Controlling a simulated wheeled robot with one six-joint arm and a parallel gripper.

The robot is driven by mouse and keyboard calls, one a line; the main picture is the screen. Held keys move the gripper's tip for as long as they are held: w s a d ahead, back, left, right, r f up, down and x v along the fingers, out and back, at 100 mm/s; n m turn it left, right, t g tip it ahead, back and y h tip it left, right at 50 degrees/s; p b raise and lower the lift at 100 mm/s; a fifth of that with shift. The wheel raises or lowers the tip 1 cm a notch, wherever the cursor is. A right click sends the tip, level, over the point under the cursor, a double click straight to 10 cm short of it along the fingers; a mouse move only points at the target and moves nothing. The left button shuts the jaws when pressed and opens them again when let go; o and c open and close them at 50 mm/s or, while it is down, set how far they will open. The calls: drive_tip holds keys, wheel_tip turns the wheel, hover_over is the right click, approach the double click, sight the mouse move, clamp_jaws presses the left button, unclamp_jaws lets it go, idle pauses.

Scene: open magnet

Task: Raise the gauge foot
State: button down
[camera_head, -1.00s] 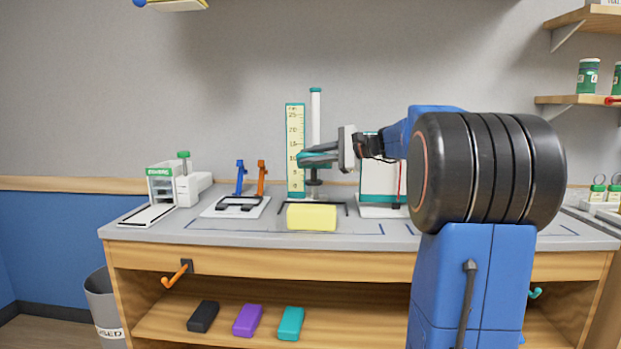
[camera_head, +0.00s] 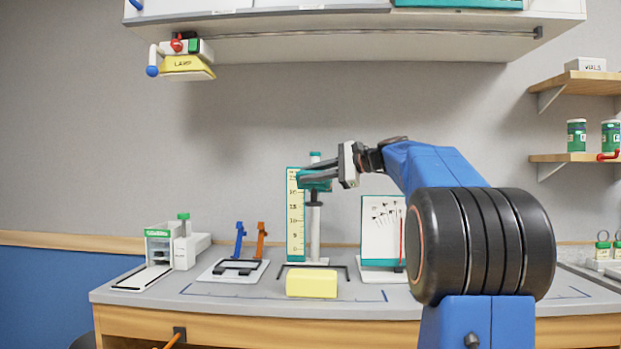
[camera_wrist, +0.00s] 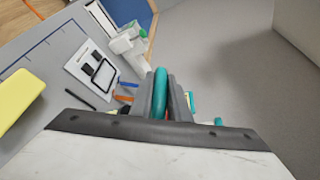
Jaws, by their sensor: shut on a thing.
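The gauge has a pale yellow scale board (camera_head: 296,228) with a teal edge and a white post (camera_head: 315,240) on a base at the back of the bench. My gripper (camera_head: 318,177) is shut on the teal gauge foot (camera_head: 315,184), high on the post near the top of the scale. In the wrist view the teal foot (camera_wrist: 160,92) shows as a rounded bar between the grey fingers (camera_wrist: 160,98). The fingers hide part of the foot.
A yellow block (camera_head: 311,284) lies in front of the gauge. A stand with blue and orange levers (camera_head: 240,245) and a white-green device (camera_head: 170,245) are to the left. A white panel (camera_head: 383,228) stands right.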

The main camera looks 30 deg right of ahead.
drive_tip(key=c, duration=1.7)
unclamp_jaws()
drive_tip(key=v, duration=1.7)
drive_tip(key=shift+s+d, duration=0.1)
drive_tip(key=shift+s, duration=0.1)
drive_tip(key=s+a+f+n+g+h, duration=0.2)
drive_tip(key=s+a+f+n+g, duration=0.1)
drive_tip(key=a+f, duration=0.8)
drive_tip(key=s+a+f+n+g+h, duration=0.1)
drive_tip(key=s+a+f+n+g, duration=0.15)
drive_tip(key=a+f, duration=0.9)
drive_tip(key=s+a+f+n+h, duration=0.2)
drive_tip(key=s+f+n, duration=0.1)
drive_tip(key=s+f, duration=0.4)
drive_tip(key=s+a+f+n+g+h, duration=0.1)
drive_tip(key=s+a+f+n+h, duration=0.1)
drive_tip(key=s+f+n, duration=0.2)
drive_tip(key=s+a+f+n+g+h, duration=0.1)
drive_tip(key=s+f+n, duration=0.3)
drive_tip(key=s+f, duration=0.6)
drive_tip(key=shift+a+f+n+h, duration=0.1)
drive_tip(key=shift+a+f+h, duration=0.15)
drive_tip(key=shift+f, duration=0.9)
drive_tip(key=shift+a+f+n+h, duration=0.1)
drive_tip(key=shift+a+f+h, duration=0.1)
drive_tip(key=shift+f, duration=0.95)
drive_tip(key=shift+a+f+n+h, duration=0.1)
drive_tip(key=shift+f+h, duration=0.15)
drive_tip(key=shift+f, duration=0.9)
